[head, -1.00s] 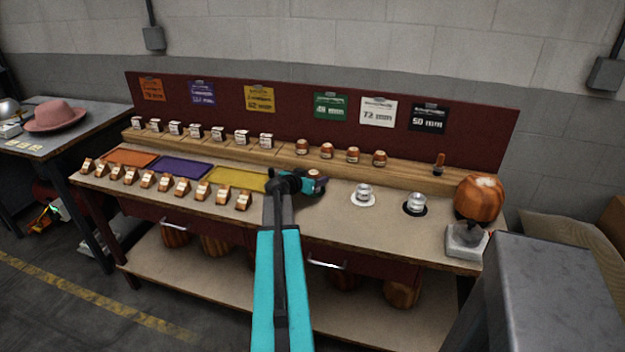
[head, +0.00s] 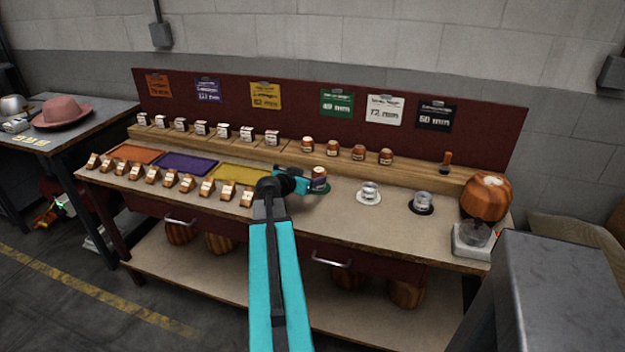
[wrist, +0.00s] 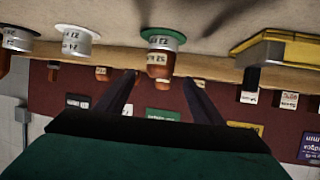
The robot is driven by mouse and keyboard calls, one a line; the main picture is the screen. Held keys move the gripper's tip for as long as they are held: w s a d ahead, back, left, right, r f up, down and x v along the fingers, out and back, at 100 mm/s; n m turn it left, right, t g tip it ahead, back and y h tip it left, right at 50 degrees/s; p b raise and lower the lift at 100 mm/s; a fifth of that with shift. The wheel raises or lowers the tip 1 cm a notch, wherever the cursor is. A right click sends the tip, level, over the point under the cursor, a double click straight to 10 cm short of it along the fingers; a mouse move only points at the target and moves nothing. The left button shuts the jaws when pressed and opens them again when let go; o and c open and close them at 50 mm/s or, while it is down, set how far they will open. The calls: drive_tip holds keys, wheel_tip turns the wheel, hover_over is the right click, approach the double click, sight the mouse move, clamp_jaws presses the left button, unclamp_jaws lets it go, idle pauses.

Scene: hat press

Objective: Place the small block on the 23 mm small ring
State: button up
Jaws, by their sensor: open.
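In the wrist view, which is upside down, a reddish-brown small block (wrist: 158,66) with a white 23 mm label sits upright on a small ring (wrist: 161,43) on a green disc (wrist: 170,32). My gripper (wrist: 161,78) is open, with one finger on either side of the block and gaps visible between. In the head view the block (head: 319,172) stands at the end of my gripper (head: 312,186), which reaches it from the left. The ring beneath is mostly hidden there by my gripper.
A ring on a white disc (head: 369,193) and one on a black disc (head: 422,203) stand to the right. Several blocks (head: 332,149) line the back shelf. A yellow tray (head: 240,173) lies to the left. A brown wooden form (head: 486,197) stands at the right end.

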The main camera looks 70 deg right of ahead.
drive_tip(key=shift+b+v, duration=0.4)
drive_tip(key=shift+v, duration=1.85)
drive_tip(key=shift+r, duration=0.1)
